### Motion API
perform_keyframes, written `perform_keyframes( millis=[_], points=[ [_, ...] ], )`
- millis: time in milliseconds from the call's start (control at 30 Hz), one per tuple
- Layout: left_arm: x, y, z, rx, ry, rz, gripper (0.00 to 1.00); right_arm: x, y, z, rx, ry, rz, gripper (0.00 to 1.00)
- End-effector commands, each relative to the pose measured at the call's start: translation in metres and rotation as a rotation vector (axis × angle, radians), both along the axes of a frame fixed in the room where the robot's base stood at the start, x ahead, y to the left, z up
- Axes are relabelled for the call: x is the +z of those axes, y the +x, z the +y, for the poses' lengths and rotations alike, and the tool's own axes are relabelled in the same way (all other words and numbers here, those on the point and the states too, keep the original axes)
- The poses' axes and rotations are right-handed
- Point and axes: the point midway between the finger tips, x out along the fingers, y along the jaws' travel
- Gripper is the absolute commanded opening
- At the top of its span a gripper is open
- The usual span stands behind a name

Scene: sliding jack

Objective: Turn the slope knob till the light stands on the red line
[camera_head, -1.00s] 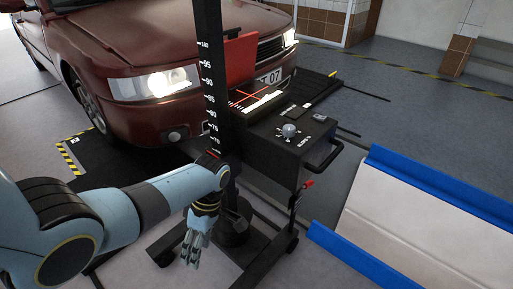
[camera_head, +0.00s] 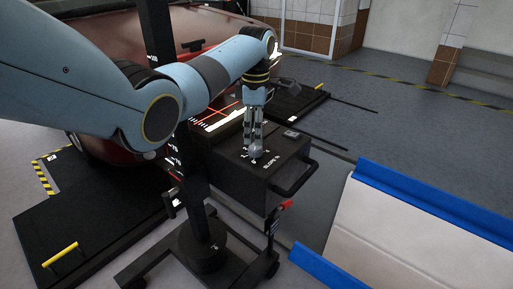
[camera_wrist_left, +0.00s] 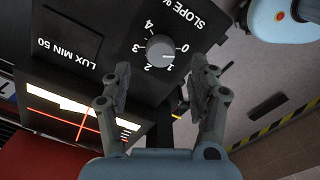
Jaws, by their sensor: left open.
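The grey slope knob (camera_wrist_left: 160,48) sits on the black tester's dial, marked 0 to 4, and its pale mark seems to face near 1. My left gripper (camera_head: 254,146) points down at the knob in the head view and partly hides it. In the left wrist view its open fingers (camera_wrist_left: 163,76) stand apart, one to each side of the knob and just short of it. The screen (camera_wrist_left: 75,116) shows a white light band lying apart from the long red line, on the knob's side of it. My right gripper is not in view.
A black handle (camera_head: 296,178) juts from the tester's front. The upright black post (camera_head: 160,60) stands beside my left arm. A dark red car (camera_head: 100,45) is behind. A white ramp with blue edges (camera_head: 410,230) lies at the right.

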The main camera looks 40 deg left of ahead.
Motion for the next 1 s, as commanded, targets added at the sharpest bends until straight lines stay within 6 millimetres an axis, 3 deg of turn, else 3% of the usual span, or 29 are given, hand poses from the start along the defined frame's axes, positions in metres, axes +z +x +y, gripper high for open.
perform_keyframes(
  millis=[100,300,667,1000],
  points=[
    [-0.027,-0.001,-0.001,0.0,-0.001,0.004,0.6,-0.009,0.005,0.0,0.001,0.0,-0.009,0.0],
    [-0.05,-0.001,0.0,-0.001,-0.001,0.003,0.6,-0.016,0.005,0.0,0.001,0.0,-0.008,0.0],
    [-0.053,0.0,0.0,-0.002,0.0,0.0,0.6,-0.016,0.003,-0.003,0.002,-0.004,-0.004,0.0],
    [-0.053,0.0,0.0,-0.001,0.0,0.0,0.16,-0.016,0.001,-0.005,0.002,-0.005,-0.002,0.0]
  ],
)
